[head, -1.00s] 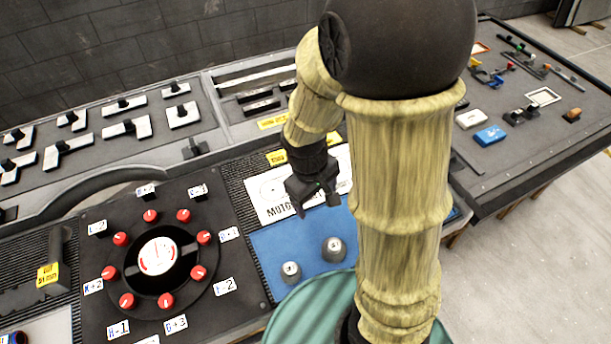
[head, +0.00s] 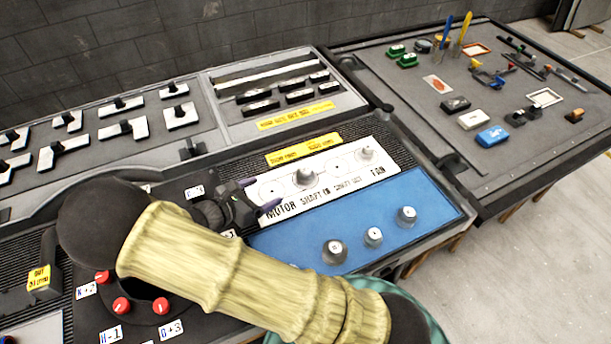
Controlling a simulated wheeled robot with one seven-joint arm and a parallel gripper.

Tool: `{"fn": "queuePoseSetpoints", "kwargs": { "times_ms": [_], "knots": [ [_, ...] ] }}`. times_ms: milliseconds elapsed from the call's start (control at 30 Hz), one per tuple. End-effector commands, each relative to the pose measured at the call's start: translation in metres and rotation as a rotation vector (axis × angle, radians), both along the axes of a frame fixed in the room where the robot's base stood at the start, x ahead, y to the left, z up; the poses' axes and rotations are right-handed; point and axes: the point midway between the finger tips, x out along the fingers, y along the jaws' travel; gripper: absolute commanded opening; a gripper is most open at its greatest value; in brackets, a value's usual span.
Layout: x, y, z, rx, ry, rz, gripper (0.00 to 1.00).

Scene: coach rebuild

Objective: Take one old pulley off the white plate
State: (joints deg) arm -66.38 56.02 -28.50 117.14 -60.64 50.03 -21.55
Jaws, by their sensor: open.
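The white plate (head: 352,178) lies behind the blue mat, printed MOTOR, FAN and shaft words. Two grey knob-like pulleys stand on it, a left pulley (head: 304,177) near the middle and a right pulley (head: 366,153) towards the FAN end. Drawn circles at the plate's left end and between the pulleys look bare. My gripper (head: 259,195) is open and empty at the plate's left end, fingers pointing right, apart from both pulleys. Its height above the plate is hard to tell.
The blue mat (head: 300,240) carries a left grey piece (head: 335,251), a middle one (head: 373,237) and a right one (head: 406,216). My arm covers much of the dial panel (head: 180,331) with red knobs. Yellow label strips (head: 303,149) lie behind the plate.

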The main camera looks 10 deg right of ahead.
Motion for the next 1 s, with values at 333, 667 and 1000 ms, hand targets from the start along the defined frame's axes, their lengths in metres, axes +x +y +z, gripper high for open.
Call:
{"fn": "queuePoseSetpoints", "kwargs": {
  "times_ms": [333, 667, 1000],
  "knots": [
    [0.004, -0.009, -0.003, 0.002, 0.001, -0.005, 0.77],
    [0.032, -0.053, -0.024, 0.002, 0.001, -0.008, 0.77],
    [0.059, -0.093, -0.044, 0.004, 0.001, -0.007, 0.77]
  ]
}}
